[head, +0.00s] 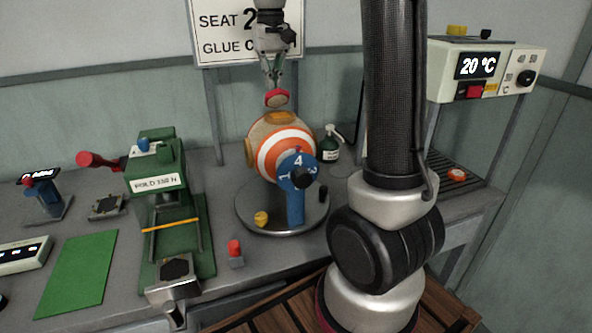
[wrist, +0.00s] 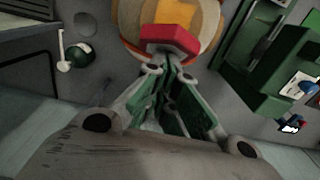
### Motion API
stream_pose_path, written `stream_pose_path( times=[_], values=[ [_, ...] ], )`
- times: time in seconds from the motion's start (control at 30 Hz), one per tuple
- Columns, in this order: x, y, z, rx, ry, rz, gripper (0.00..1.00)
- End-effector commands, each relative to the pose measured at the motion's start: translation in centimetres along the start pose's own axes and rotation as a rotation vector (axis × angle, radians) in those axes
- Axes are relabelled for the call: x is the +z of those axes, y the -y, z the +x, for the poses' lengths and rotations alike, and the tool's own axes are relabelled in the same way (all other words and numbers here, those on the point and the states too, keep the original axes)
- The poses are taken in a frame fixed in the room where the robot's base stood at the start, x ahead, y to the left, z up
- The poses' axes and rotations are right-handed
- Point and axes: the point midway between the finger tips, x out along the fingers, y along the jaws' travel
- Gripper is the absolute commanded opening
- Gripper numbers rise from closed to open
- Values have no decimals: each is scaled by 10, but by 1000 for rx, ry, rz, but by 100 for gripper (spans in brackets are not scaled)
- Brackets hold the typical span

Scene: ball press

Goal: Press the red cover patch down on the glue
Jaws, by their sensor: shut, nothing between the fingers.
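The ball (head: 262,140), with orange and white rings and tan panels, sits on a round grey stand (head: 250,222). My gripper points down and is shut. In the wrist view the red patch (wrist: 168,40) lies just beyond the shut fingertips (wrist: 170,70). An orange-yellow area (wrist: 174,12) on the ball shows beside it. I cannot tell whether the fingertips touch the patch or how firmly it sits. Any glue under the patch is hidden.
A blue numbered dial (head: 297,172) stands in front of the ball. A green press (head: 160,190) is at left, a green bottle (head: 329,148) behind right. A red-capped block (head: 235,252) stands at the front. A control box (head: 485,70) showing 20 °C is at right.

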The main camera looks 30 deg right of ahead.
Motion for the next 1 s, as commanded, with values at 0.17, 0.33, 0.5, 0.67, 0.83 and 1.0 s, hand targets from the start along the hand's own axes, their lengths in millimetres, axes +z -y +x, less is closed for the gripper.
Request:
stream_pose_path(
  times=[0.17,0.33,0.5,0.67,0.83,1.0],
  values=[
    [8,0,-2,0,0,0,0],
    [15,0,-3,0,-1,0,0],
    [23,0,-4,0,0,1,0],
    [30,0,-6,0,-1,0,0],
    [37,0,-7,0,0,0,0],
    [43,0,-9,0,-1,0,0]
  ],
)
